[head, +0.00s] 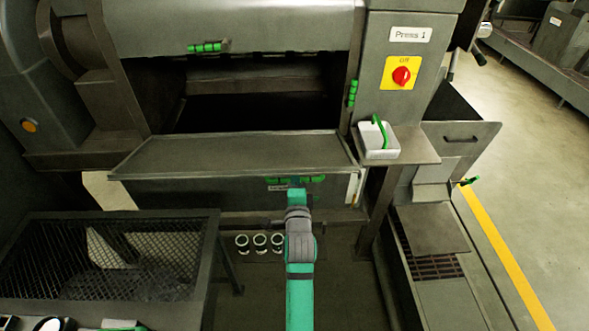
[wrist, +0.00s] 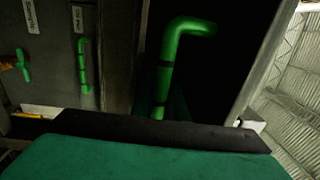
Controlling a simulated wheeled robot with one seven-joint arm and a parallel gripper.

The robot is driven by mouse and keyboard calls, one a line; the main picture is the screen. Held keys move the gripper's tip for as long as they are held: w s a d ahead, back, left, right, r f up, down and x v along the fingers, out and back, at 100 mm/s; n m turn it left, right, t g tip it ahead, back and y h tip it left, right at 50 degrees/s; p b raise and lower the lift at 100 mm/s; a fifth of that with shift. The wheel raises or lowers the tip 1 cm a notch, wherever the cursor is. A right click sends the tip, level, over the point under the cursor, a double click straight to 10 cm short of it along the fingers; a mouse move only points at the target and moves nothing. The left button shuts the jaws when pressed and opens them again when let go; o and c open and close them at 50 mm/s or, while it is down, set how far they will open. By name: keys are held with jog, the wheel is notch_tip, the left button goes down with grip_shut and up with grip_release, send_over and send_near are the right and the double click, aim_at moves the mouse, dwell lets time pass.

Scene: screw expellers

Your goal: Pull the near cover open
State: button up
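A grey machine labelled Press 1 has a wide panel (head: 235,155) folded out below its dark opening; I take it for the near cover, but cannot be sure. A green bar handle (head: 312,179) and a small label sit on its front face. My gripper (head: 297,190) is in front of that handle and hides part of it; I cannot tell whether they touch. In the wrist view a bent green handle (wrist: 172,65) stands before a dark opening, beyond a green and black part of my arm's end. The fingers cannot be made out in either view.
A rounded upper cover (head: 215,25) has its own green handle (head: 205,47). A white container (head: 375,140) stands on a side shelf at right. The wrist view shows smaller green handles (wrist: 84,65) by labels. Open floor lies at right.

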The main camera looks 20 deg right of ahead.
jog(key=r+v, duration=0.2)
jog(key=v, duration=1)
jog(key=shift+r, duration=0.2)
dwell(0.8)
jog(key=shift+s, duration=0.15)
jog(key=shift+s, duration=0.1)
jog(key=v, duration=1)
jog(key=shift+s, duration=0.25)
jog(key=shift+a+f, duration=0.1)
dwell(0.4)
